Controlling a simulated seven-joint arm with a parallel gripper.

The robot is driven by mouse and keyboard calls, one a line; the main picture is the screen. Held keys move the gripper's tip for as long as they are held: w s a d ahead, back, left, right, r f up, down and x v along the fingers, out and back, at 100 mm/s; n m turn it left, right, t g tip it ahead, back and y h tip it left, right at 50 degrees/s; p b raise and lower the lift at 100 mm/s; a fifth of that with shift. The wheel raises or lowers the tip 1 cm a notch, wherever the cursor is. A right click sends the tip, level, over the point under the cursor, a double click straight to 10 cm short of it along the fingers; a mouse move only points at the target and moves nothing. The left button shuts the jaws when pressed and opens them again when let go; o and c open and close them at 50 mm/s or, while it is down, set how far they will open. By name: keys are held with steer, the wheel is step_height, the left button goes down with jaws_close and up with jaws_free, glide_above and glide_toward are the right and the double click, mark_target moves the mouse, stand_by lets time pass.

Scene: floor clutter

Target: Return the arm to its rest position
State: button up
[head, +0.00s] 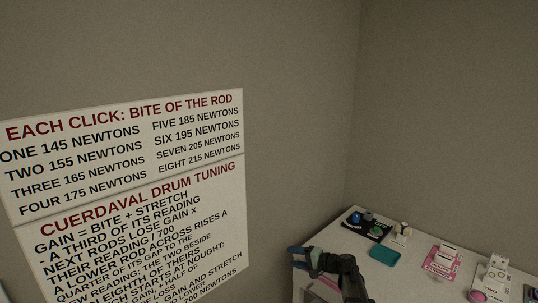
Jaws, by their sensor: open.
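My gripper (297,257) shows low in the head view, right of centre, at the left end of my dark arm. Its bluish fingers point left and stand apart, with nothing seen between them. It is in front of the left edge of a white table (412,277). The height of the gripper over the table is hard to tell. The lower part of my arm runs out of the bottom of the picture.
On the table are a dark tray (353,230) with blue and green things, a teal flat item (384,255), small cream pieces (403,230), a pink-and-white item (440,261) and white boxes (497,270). A lettered poster (130,190) hangs on the left wall.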

steer(key=s+a+f+n+g+h, duration=0.15)
steer(key=s+f+g, duration=0.25)
steer(key=s+f, duration=0.9)
steer(key=s+a+f+n+g+h, duration=0.1)
steer(key=s+a+f+g+h, duration=0.2)
steer(key=s+f, duration=1.05)
steer(key=s+d+f+n+g+h, duration=0.1)
steer(key=s+d+f+g+h, duration=0.1)
steer(key=s, duration=0.9)
steer(key=s+d+f+n+g+h, duration=0.1)
steer(key=s+d+f+g+h, duration=0.2)
steer(key=s, duration=0.8)
steer(key=s+d+f+n+g+h, duration=0.1)
steer(key=s+d, duration=0.5)
steer(key=s, duration=0.6)
step_height(320, 180, down, 3)
steer(key=shift+f+g+h, duration=0.2)
steer(key=shift+g+h, duration=0.7)
steer(key=shift+h, duration=0.25)
